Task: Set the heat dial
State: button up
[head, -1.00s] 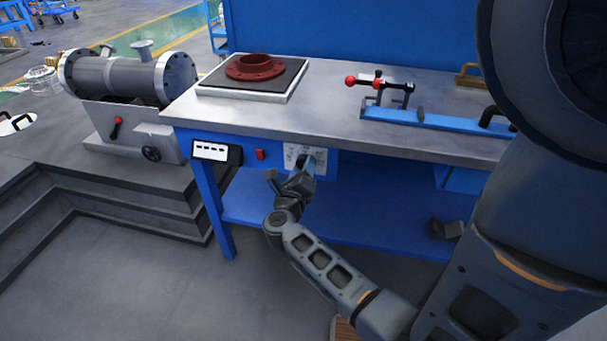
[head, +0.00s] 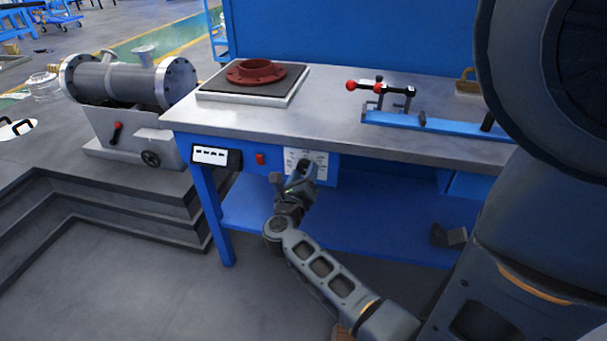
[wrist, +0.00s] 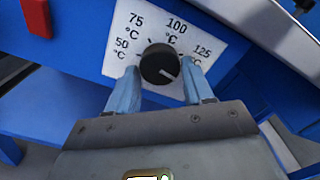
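The heat dial (wrist: 159,63) is a round black knob on a white plate (wrist: 118,66) marked 50, 75, 100 and 125 °C. Its white mark points to the lower right, on the side of the 125 label and below it. My gripper (wrist: 160,72) has its two blue fingers on either side of the knob, with a narrow gap showing at the left. Whether the right finger touches the knob is hard to tell. In the head view my gripper (head: 303,166) is at the lower part of the plate (head: 318,157) and hides the knob.
A red switch (head: 260,159) and a display box (head: 213,155) are left of the plate on the blue bench front. Above, the bench top (head: 335,105) bears a hot plate (head: 245,96) with a red flanged part (head: 255,72), and a clamp fixture (head: 390,92).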

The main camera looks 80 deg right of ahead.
jog(key=o, duration=0.3)
jog(key=a, duration=0.7)
jog(key=shift+w+a, duration=0.4)
